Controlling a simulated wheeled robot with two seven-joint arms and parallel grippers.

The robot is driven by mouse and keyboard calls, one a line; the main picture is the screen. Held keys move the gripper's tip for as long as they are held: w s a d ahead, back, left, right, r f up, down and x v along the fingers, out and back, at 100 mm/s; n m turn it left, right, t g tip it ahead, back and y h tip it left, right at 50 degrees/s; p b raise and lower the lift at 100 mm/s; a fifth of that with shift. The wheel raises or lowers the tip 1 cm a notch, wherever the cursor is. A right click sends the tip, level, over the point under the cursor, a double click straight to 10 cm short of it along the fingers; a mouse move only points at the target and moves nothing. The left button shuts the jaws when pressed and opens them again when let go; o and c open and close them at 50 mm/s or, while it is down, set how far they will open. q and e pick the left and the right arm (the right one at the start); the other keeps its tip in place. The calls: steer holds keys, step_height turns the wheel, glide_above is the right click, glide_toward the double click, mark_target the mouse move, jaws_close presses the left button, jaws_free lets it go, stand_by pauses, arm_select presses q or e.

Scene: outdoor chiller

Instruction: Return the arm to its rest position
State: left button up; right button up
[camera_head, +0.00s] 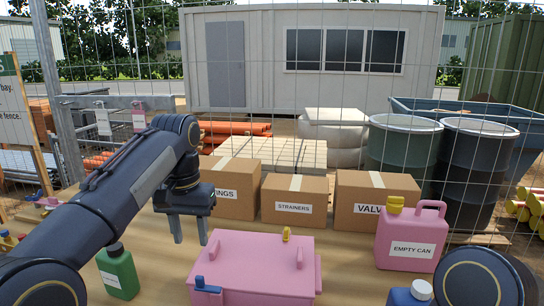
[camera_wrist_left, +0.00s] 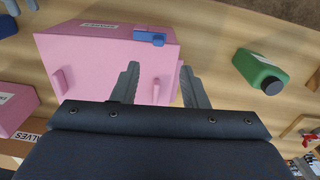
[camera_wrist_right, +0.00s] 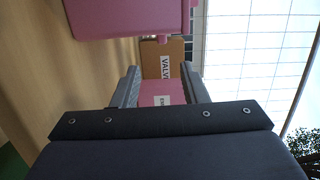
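My left arm (camera_head: 130,195) reaches in from the left over the table. Its gripper (camera_head: 190,232) points down behind the left part of a pink box (camera_head: 250,262), fingers apart and empty. In the left wrist view the two fingertips (camera_wrist_left: 160,78) stand apart in front of the pink box (camera_wrist_left: 100,65); contact cannot be told. My right arm (camera_head: 478,280) shows only in part at the lower right of the head view. In the right wrist view its fingers (camera_wrist_right: 160,80) are apart, with a pink can (camera_wrist_right: 161,94) seen beyond and between them.
A green bottle (camera_head: 118,272) stands left of the pink box. The pink can labelled EMPTY CAN (camera_head: 408,240) stands right. Cardboard boxes, including one marked STRAINERS (camera_head: 294,199), line the back of the table (camera_head: 345,270). A wire fence rises behind. Bare table lies between box and can.

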arm_select(q)
steer(key=s+a+f+t+h, duration=0.1)
steer(key=s+a+f, duration=0.1)
steer(key=s, duration=0.3)
steer(key=s+a+f+n+t+h, duration=0.1)
steer(key=s+a, duration=0.2)
steer(key=s, duration=0.1)
steer(key=s+a+f+h, duration=0.1)
steer(key=s+a+f, duration=0.1)
steer(key=s, duration=0.3)
steer(key=s+d+f+n+t, duration=0.1)
steer(key=s+d+f+t, duration=0.2)
steer(key=s+f, duration=0.8)
steer(key=shift+s+f+n+t+h, duration=0.2)
steer(key=shift+s+n+t+h, duration=0.15)
steer(key=shift+s, duration=0.75)
arm_select(e)
steer(key=s+d+r+n+g+y, duration=0.1)
steer(key=s+d+n+g+y, duration=0.1)
steer(key=s+d+n+g, duration=0.2)
steer(key=s+d+r+n+g+y, duration=0.1)
steer(key=s+d+n+g, duration=0.3)
steer(key=s+n+g, duration=0.4)
steer(key=s+r+n, duration=0.1)
steer(key=s+n, duration=0.3)
steer(key=s, duration=0.3)
steer(key=shift+d+r+y, duration=0.2)
steer(key=shift+r+y, duration=0.1)
steer(key=shift+y, duration=0.1)
